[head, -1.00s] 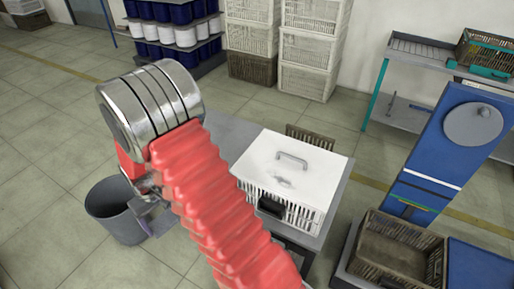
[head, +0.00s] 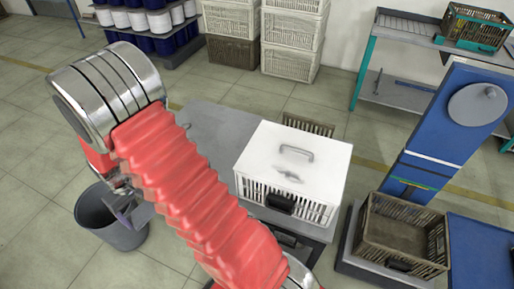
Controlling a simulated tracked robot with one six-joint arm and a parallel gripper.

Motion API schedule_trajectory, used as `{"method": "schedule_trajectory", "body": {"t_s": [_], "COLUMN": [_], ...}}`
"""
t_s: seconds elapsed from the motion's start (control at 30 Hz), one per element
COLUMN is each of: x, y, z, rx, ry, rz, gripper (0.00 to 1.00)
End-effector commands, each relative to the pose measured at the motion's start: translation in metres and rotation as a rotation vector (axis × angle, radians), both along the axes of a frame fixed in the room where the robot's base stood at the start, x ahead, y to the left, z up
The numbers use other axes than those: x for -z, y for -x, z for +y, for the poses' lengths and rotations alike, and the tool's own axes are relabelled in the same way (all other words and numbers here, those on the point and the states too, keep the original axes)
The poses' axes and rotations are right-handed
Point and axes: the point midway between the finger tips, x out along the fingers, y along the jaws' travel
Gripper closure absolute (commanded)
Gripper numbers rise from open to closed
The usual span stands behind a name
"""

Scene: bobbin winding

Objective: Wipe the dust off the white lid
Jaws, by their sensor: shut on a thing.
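The white lid (head: 317,171) lies flat on a white slatted crate (head: 262,192) on the grey table, right of my arm. It has a grey handle. Grey smudges (head: 288,173) show near its middle, in front of the handle. My gripper (head: 126,195) hangs left of the table, above the grey bin, well apart from the lid. It is mostly hidden behind my red-sleeved arm. It is shut on a small grey-purple thing (head: 137,212), perhaps a cloth; its shape is hard to make out.
The grey bin (head: 108,229) stands on the floor left of the table (head: 212,124). A blue machine (head: 450,125) and a brown crate (head: 372,246) stand to the right. A wooden crate (head: 308,125) shows behind the lid. White crates (head: 292,48) are stacked at the back.

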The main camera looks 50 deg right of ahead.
Motion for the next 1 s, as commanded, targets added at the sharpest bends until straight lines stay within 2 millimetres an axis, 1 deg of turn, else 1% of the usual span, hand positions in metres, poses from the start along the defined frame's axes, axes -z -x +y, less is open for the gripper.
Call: {"method": "schedule_trajectory", "body": {"t_s": [0.33, 0.47, 0.57, 0.73, 0.8, 0.87, 1.0], "x": [-0.001, -0.005, -0.010, -0.023, -0.029, -0.033, -0.044], "y": [0.000, 0.002, 0.005, 0.016, 0.023, 0.029, 0.048], "z": [-0.017, -0.036, -0.061, -0.116, -0.139, -0.158, -0.202], "rx": [0.038, 0.086, 0.154, 0.305, 0.371, 0.427, 0.558], "ry": [0.000, 0.000, 0.000, 0.000, 0.000, 0.000, 0.001], "rz": [0.000, -0.001, -0.001, -0.002, -0.002, -0.002, -0.002], "gripper": [0.41, 0.41, 0.41, 0.41, 0.41, 0.41, 0.41]}}
